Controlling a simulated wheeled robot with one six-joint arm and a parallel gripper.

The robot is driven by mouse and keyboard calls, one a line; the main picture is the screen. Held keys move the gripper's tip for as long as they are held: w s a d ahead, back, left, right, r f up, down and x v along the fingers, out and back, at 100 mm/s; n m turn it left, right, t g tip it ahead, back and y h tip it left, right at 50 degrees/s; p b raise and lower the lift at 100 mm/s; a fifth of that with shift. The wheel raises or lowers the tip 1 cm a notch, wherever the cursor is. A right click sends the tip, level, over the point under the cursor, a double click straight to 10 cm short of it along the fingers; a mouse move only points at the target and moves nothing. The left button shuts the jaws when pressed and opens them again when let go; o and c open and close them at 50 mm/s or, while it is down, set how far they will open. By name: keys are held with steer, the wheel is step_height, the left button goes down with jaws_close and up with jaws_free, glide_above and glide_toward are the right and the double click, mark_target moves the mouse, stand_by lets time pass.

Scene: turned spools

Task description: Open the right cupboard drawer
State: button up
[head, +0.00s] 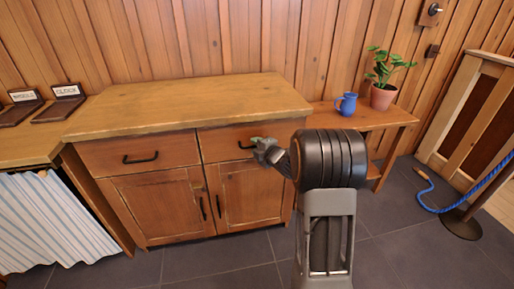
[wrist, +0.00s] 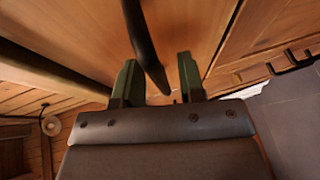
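The right cupboard drawer (head: 220,145) is a wooden front under the cupboard top. It looks shut, level with the left drawer. Its black bar handle (head: 244,146) is partly hidden by my gripper (head: 259,143), which is at the drawer front. In the wrist view, my gripper's two green fingertips (wrist: 160,80) stand apart. The dark handle (wrist: 144,38) runs between them, with a visible gap on each side. The gripper is open, and I see no finger pressed on the handle.
The left drawer (head: 138,156) has its own black handle. Two cupboard doors (head: 250,192) are shut below. A side table (head: 390,117) at the right holds a blue jug (head: 346,104) and a potted plant (head: 383,97). Grey floor (head: 220,262) in front is clear.

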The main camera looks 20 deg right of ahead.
jaws_close()
stand_by(0.4)
